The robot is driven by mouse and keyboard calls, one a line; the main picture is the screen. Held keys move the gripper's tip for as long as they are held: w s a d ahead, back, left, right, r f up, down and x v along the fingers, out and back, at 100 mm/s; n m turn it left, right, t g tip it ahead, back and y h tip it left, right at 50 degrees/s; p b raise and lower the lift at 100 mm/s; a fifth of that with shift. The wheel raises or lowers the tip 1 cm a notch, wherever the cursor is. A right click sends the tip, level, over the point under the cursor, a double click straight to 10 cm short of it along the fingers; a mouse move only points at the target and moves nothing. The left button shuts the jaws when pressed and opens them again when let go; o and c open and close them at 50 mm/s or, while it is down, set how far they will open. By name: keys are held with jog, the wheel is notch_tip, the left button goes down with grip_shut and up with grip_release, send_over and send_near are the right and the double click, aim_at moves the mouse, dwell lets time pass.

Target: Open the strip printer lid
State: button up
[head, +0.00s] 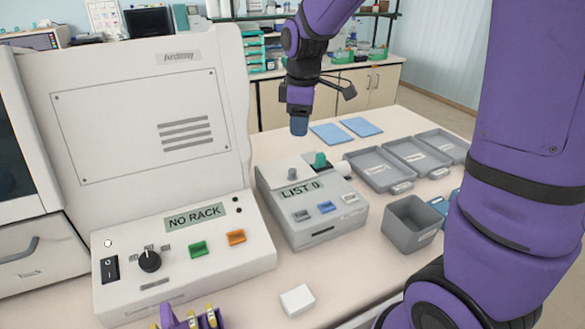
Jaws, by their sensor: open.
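The strip printer appears to be the small grey box (300,238) on the bench, with a display reading "LIST 0" and several buttons on its sloped front.
A large white machine (150,170) reading "NO RACK" stands to the left. Grey trays (378,170) and an open grey bin (411,224) lie to the right. A small white block (297,300) lies in front. Blue pads (327,133) lie behind.

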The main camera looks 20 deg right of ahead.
jog(key=n, duration=0.2)
send_over(292, 170)
notch_tip(292, 170, down, 4)
jog(key=f, duration=0.1)
jog(key=shift+g, duration=0.4)
notch_tip(292, 170, down, 10)
grip_shut()
